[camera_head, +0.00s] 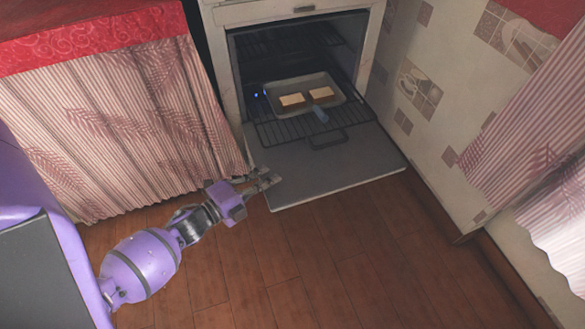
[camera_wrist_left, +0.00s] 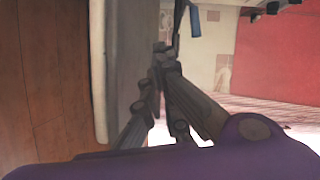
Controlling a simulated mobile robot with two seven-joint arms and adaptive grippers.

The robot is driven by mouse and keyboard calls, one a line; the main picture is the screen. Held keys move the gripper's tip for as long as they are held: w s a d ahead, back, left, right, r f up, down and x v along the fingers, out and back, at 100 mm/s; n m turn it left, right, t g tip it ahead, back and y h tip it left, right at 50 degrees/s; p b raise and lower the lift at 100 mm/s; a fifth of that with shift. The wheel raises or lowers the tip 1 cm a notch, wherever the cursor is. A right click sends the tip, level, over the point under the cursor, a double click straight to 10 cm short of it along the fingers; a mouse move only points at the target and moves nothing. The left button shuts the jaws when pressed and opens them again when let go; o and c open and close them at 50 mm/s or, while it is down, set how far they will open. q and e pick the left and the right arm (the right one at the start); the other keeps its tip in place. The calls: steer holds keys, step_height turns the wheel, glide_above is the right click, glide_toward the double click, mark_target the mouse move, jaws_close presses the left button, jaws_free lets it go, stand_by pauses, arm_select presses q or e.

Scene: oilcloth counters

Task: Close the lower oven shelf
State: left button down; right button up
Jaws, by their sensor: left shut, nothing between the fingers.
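The oven (camera_head: 220,60) stands at the top middle with its door (camera_head: 300,175) folded down flat. The lower shelf, a black wire rack (camera_head: 275,134), sticks out of the oven over the door. An upper rack (camera_head: 265,45) sits inside, in shadow. My left gripper (camera_head: 268,181) is shut and empty at the left edge of the door, in front of the rack. Contact with the door cannot be told. In the left wrist view, its dark fingers (camera_wrist_left: 162,55) meet beside a grey panel (camera_wrist_left: 125,75). My right gripper is not in view.
A grey tray (camera_head: 337,104) with two pale slices (camera_head: 292,100) rests on the lower rack. A curtained counter (camera_head: 120,130) stands left, a tiled wall (camera_head: 415,110) right. The wooden floor (camera_head: 330,260) is clear.

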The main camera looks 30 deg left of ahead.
arm_select(q)
steer(key=s+d+r+m+h, duration=0.1)
steer(key=m, duration=0.1)
steer(key=s+r+m+h, duration=0.1)
steer(key=m, duration=0.1)
steer(key=shift+s+d+h+p, duration=0.15)
steer(key=shift+d+h+p, duration=0.2)
steer(key=shift+d+h, duration=0.05)
steer(key=b+x, duration=0.2)
steer(key=x, duration=0.8)
steer(key=shift+w+a+f+b, duration=0.1)
steer(key=shift+w+f+b, duration=0.1)
steer(key=shift+w+b, duration=0.1)
steer(key=shift+w+a+b, duration=0.25)
steer(key=shift+w+a, duration=0.05)
steer(key=shift+a, duration=0.25)
steer(key=shift+w+a+b, duration=0.2)
steer(key=shift+w+a, duration=0.1)
steer(key=shift+a, duration=0.25)
steer(key=shift+w+a, duration=0.35)
steer(key=shift+a, duration=0.1)
steer(key=shift+r, duration=0.1)
